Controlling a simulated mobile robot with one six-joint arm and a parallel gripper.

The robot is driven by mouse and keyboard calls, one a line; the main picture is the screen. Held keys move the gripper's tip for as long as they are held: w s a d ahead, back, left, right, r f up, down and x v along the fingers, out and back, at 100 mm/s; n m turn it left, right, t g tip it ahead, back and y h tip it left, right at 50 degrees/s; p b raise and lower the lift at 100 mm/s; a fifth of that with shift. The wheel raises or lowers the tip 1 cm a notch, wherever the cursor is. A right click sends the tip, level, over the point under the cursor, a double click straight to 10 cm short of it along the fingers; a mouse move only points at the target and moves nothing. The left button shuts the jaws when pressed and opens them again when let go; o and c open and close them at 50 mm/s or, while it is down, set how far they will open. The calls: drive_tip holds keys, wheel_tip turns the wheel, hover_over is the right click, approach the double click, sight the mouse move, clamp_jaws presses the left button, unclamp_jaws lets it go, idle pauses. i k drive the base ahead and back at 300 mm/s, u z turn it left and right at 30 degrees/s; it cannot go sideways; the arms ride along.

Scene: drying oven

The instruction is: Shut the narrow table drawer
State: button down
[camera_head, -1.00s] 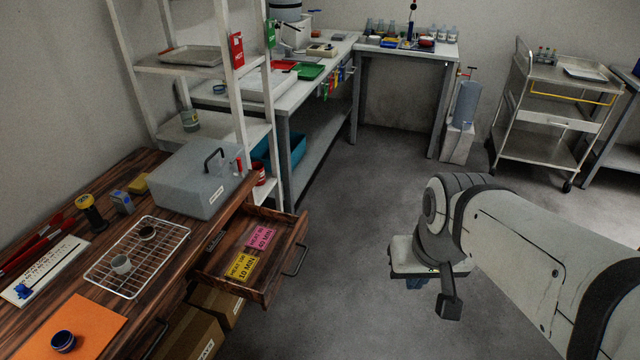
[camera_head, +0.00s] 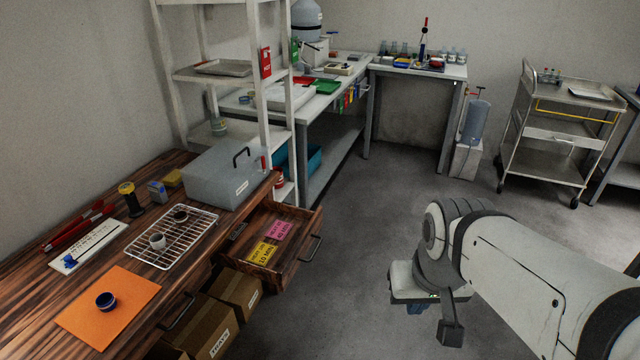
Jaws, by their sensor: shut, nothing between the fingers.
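The narrow wooden table drawer (camera_head: 298,258) stands pulled out from the right side of the dark wooden table (camera_head: 108,225). Its dark bar handle (camera_head: 313,247) faces right, toward the open floor. A pink label card (camera_head: 278,231) and a yellow one (camera_head: 264,253) lie inside it. My gripper (camera_head: 415,308) is at the end of my arm, right of the drawer in the picture and apart from it.
A grey metal box (camera_head: 218,180) sits on the table by the drawer. Cardboard boxes (camera_head: 205,325) stand under the table. A white shelf rack (camera_head: 275,130) rises behind the drawer. The grey floor (camera_head: 350,240) between drawer and arm is clear.

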sight(281, 269)
drive_tip(key=u, duration=0.05)
drive_tip(key=i, duration=0.9)
drive_tip(key=z, duration=0.1)
